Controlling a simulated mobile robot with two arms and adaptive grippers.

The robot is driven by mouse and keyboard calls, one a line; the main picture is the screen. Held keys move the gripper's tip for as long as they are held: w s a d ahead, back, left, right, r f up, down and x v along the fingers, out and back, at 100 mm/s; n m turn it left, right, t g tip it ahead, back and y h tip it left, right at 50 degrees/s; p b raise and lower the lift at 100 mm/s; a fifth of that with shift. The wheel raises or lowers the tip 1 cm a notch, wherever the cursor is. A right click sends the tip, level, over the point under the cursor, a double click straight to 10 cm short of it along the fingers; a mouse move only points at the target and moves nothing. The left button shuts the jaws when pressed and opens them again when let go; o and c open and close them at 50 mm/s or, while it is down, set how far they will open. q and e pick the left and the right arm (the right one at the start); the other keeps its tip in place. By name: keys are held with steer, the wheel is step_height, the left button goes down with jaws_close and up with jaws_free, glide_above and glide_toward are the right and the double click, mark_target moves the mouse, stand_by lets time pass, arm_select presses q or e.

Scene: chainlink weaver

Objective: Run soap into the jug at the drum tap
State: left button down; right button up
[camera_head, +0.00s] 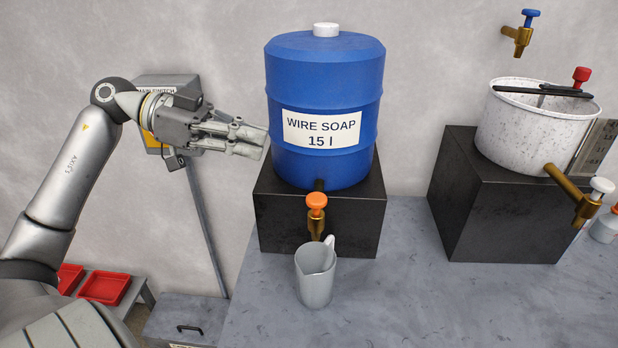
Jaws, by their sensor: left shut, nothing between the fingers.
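The blue drum (325,85), labelled "WIRE SOAP 15 l", stands upright on a black block (285,222). Its brass tap with an orange knob (316,201) sticks out at the front, low on the drum. The grey jug (316,280) stands upright on the worktop below the tap, its handle toward the upper right. I cannot see inside it well enough to tell what it holds, and no stream shows. My left gripper (262,142) is shut and empty, left of the drum's label, above and left of the orange knob. My right gripper is not in view.
A speckled white pot (520,125) with a brass tap and white knob stands on another black block (490,215) at right. A wall tap with a blue knob (530,18) is above. A main switch box (165,90) hangs behind my left gripper. Worktop right of the jug (400,310) is clear.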

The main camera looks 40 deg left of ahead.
arm_select(q)
steer(key=shift+d, duration=0.15)
steer(key=p, duration=0.3)
glide_above(309, 196)
steer(key=shift+s+a+f, duration=0.1)
steer(key=shift+f, duration=0.5)
steer(key=shift+s+a+f, duration=0.1)
steer(key=shift+f, duration=0.45)
steer(key=f, duration=0.3)
steer(key=shift+w+d+f+p, duration=0.1)
steer(key=shift+w+d+p, duration=0.15)
steer(key=shift+p, duration=0.15)
steer(key=shift+s+f, duration=0.15)
steer(key=shift+f, duration=0.55)
